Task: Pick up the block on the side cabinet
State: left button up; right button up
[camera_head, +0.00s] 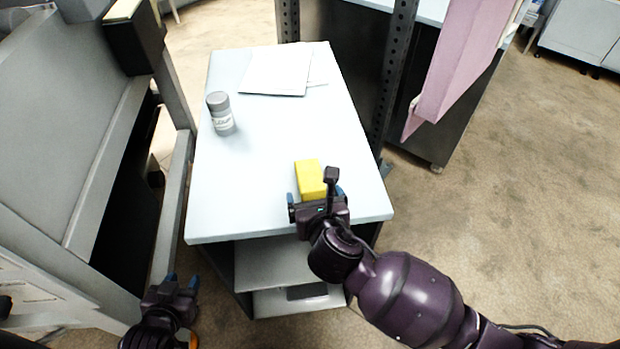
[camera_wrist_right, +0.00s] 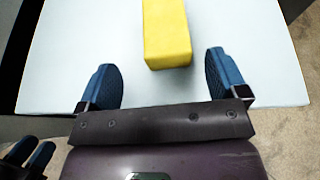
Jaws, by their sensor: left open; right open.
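A yellow block (camera_head: 309,178) lies on the white top of the side cabinet (camera_head: 270,140), close to its front right edge. My right gripper (camera_head: 316,196) is open at the block's near end. In the right wrist view the block (camera_wrist_right: 166,32) lies ahead of and between the two blue fingers of the right gripper (camera_wrist_right: 167,80); its near end is just beyond the fingertips or about level with them, with space on both sides. My left gripper (camera_head: 182,283) is open and empty, low to the left of the cabinet.
White papers (camera_head: 277,70) lie at the back. A large grey machine (camera_head: 70,130) is on the left. A dark perforated post (camera_head: 393,85) and a pink panel (camera_head: 462,60) stand to the right.

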aim_at(311, 189)
jog(key=shift+d+x, duration=0.15)
jog(key=shift+x, duration=1.7)
jog(key=shift+d+x, duration=0.2)
jog(key=shift+x, duration=1.6)
jog(key=shift+w+r, duration=0.1)
jog(key=shift+w, duration=0.05)
jog(key=c, duration=1)
jog(key=shift+c, duration=0.7)
jog(key=shift+r, duration=0.1)
